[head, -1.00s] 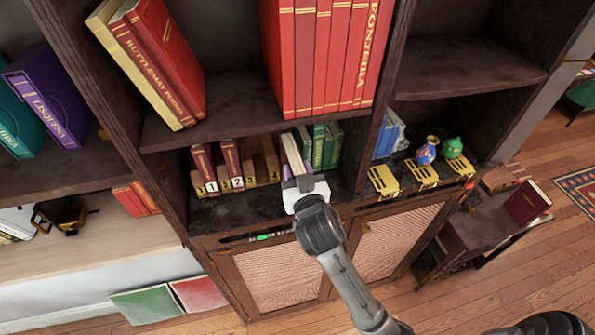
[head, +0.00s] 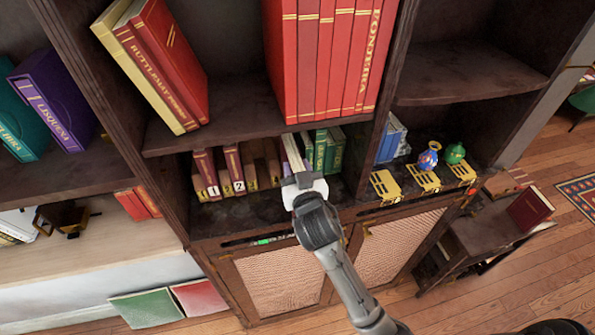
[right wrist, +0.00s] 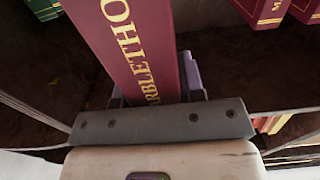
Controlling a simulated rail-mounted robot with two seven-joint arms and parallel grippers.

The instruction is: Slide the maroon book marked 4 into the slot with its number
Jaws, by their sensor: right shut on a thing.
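My right gripper (head: 303,183) is shut on a maroon book with pale page edges (head: 293,152), in front of the middle shelf bay. In the right wrist view the book (right wrist: 132,45) rises from the jaws with gold letters on its spine; its number is not visible. The row of numbered wooden slots (head: 262,183) lies left of the held book. Maroon books stand in slots at its left end (head: 206,170) (head: 234,165), by labels that look like 1 and 2. Brown slots nearer the held book look empty. The slot number 4 is not readable. My left gripper is not seen.
Green books (head: 328,148) stand just right of the held book. Yellow slotted stands (head: 386,186) and two small vases (head: 429,157) (head: 455,153) are further right. Tall red books (head: 325,55) fill the shelf above. The shelf edge runs under the gripper.

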